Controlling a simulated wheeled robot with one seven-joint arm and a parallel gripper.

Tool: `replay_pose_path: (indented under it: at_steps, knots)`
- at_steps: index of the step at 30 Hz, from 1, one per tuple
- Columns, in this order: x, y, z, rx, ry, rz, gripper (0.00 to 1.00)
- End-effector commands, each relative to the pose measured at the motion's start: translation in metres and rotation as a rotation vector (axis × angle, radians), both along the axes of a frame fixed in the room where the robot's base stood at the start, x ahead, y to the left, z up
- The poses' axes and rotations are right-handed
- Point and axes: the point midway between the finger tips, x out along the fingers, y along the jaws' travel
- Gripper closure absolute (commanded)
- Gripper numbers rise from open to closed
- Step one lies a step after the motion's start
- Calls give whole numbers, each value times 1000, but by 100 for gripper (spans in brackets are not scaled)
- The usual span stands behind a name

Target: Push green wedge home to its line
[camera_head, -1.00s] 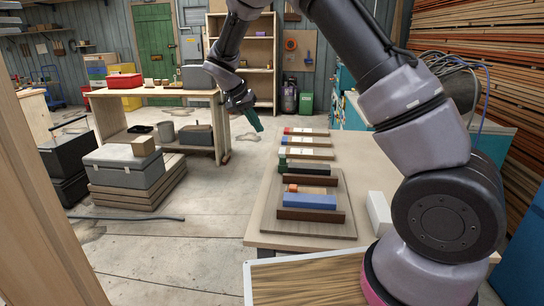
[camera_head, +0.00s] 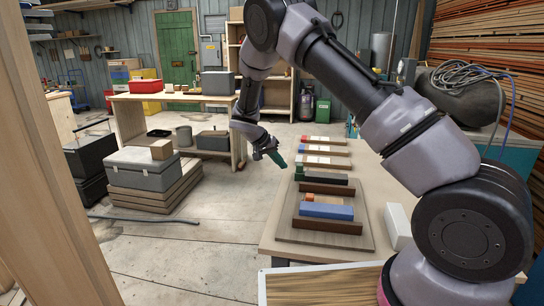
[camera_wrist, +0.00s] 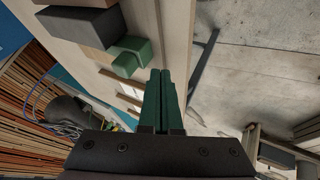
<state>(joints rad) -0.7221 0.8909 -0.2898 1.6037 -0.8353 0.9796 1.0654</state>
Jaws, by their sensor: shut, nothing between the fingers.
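The green wedge (camera_head: 299,173) is a small dark green piece at the left end of the dark rail (camera_head: 328,187) on the work board. In the wrist view the green wedge (camera_wrist: 131,56) shows as a stepped green block, just ahead and left of the fingertips. My gripper (camera_head: 282,162) has green fingers, pressed together and empty. It is above the table's left edge, close to the wedge; a gap appears between them in the wrist view (camera_wrist: 160,74). I cannot make out the target line.
A blue block (camera_head: 327,211) and a small orange block (camera_head: 310,197) lie between the rails on the board (camera_head: 290,232). Several coloured pieces on strips lie farther back, including a red one (camera_head: 309,139). A white block (camera_head: 398,226) stands at right. Open floor lies left of the table.

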Motion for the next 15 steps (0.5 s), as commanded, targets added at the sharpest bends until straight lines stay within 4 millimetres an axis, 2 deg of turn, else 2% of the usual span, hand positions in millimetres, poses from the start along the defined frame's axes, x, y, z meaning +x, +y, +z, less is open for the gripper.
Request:
replay_pose_path:
  at_steps: [1, 6, 15]
  knots:
    - [-2, -9, 3, 2, -2, -2, 100]
    - [-6, -24, 3, 1, -3, 0, 100]
    - [-7, -28, 3, 1, -3, 0, 100]
